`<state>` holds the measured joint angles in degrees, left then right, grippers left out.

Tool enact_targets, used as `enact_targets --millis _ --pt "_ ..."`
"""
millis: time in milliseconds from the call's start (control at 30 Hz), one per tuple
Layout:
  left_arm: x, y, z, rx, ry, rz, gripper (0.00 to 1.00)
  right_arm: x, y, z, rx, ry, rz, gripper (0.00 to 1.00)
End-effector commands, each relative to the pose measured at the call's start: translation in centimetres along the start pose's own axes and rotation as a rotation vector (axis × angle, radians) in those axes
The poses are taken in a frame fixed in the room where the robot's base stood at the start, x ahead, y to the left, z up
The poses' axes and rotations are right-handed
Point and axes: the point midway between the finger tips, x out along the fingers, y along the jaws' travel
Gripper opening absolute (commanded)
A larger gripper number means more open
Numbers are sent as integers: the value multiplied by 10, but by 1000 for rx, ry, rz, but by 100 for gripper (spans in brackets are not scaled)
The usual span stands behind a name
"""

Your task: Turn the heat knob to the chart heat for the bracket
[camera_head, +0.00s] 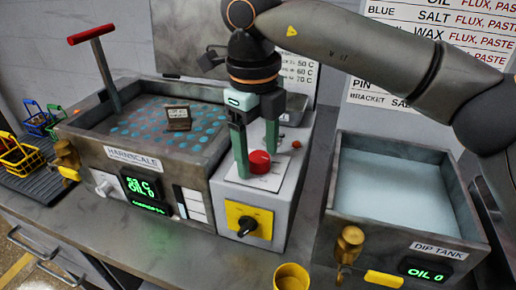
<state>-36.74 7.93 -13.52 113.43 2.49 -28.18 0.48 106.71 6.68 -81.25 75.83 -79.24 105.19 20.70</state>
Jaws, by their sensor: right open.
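A black knob (248,223) sits on a yellow plate on the front of the grey control box (285,215). A pale knob (103,187) sits on the front of the Harnscale tank (130,160); I cannot tell which one is the heat knob. My left gripper is out of view.
A yellow cup (291,277) stands in front. A red-handled lever (100,60) rises from the left tank. Small coloured baskets (20,158) sit far left. A wall chart (380,90) lists "BRACKET".

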Motion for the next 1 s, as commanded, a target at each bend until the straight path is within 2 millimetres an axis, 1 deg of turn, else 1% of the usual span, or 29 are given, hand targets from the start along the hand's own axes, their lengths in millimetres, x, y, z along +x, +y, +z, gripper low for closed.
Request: enact_targets --millis 167,267,367,600,700,833,1000 --pt "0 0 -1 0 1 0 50 -3 0 0 0 0 0 76" --pt "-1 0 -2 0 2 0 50 -13 0 0 0 -1 0 76" --pt "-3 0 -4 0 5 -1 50 -32 0 0 0 -3 -1 76" --pt "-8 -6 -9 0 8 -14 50 -87 0 1 0 -3 -1 76" --pt "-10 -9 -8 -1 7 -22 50 -104 0 0 1 -2 -1 76" --pt "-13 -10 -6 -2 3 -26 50 -119 0 0 0 0 0 76" --pt "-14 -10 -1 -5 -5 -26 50 -125 0 0 -1 0 0 76"
